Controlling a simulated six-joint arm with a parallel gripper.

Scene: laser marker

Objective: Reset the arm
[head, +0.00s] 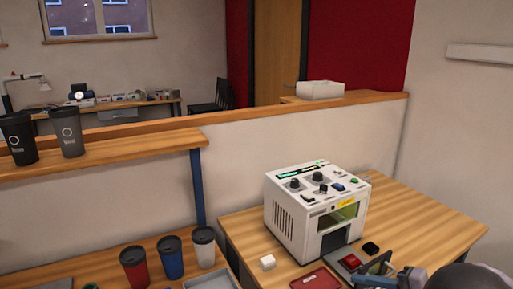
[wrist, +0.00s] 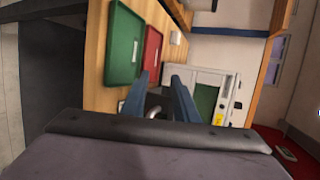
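My gripper (wrist: 160,78) shows in the wrist view with its two blue-grey fingers apart and nothing clearly held between them. A small metallic curved part shows low between the fingers; I cannot tell what it is. In the head view my gripper is at the lower right, partly cut off by the frame edge, in front of the laser marker. The white laser marker (head: 312,212) stands on the wooden table, with knobs on top and a dark opening in front. It also shows beyond the fingers in the wrist view (wrist: 232,92).
A red tray (head: 318,281) and a white block (head: 267,262) lie left of my gripper. A green tray (wrist: 124,42) shows in the wrist view. Red (head: 135,268), blue (head: 170,258) and white (head: 203,248) cups stand at lower left. Table right of the marker (head: 430,220) is clear.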

